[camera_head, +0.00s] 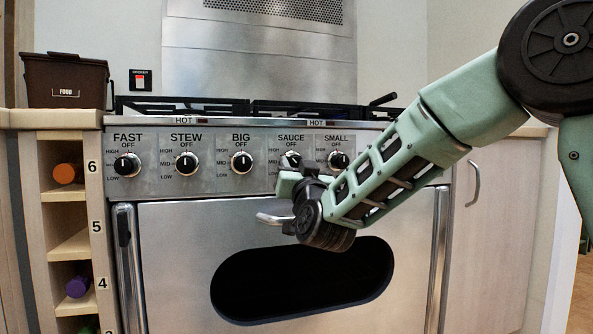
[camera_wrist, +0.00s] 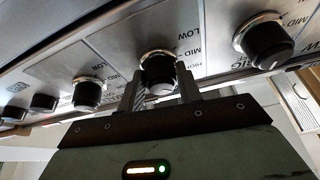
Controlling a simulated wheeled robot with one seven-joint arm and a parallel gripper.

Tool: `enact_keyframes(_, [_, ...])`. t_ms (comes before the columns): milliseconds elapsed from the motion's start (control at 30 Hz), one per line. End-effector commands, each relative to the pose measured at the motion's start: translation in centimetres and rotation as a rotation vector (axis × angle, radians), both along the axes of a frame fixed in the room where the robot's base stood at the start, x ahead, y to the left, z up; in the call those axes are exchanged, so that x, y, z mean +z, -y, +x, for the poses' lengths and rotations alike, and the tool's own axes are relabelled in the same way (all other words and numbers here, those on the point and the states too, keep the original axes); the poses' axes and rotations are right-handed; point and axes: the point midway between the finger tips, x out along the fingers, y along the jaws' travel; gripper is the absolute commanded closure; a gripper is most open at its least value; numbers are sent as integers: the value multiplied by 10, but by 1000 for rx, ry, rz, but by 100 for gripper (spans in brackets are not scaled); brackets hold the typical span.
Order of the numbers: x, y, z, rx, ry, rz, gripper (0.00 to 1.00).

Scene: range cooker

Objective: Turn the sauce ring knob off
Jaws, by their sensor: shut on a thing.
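The sauce knob (camera_head: 292,158) is black with a silver collar, under the SAUCE label on the steel front panel. Its lower part is hidden behind my gripper in the head view. My gripper (camera_head: 289,172) is at this knob, with the arm reaching in from the right. In the wrist view, which shows the panel upside down, the sauce knob (camera_wrist: 160,70) sits between the two fingers of my gripper (camera_wrist: 160,93), which is shut on it. A pale patch shows on the knob's face, but the exact pointer angle is hard to read.
The big knob (camera_head: 241,162) is left of the sauce knob and points up to OFF. The small knob (camera_head: 338,160) is close on the right, beside my arm. Below are the oven handle (camera_head: 272,218) and the oven door (camera_head: 180,260). Burner grates (camera_head: 180,106) are above.

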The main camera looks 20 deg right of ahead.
Motion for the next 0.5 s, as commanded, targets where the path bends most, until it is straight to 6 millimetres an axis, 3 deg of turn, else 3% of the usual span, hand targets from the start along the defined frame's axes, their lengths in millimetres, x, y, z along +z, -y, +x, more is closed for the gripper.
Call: enact_keyframes(500, [1,-5,0,1,-3,479,88])
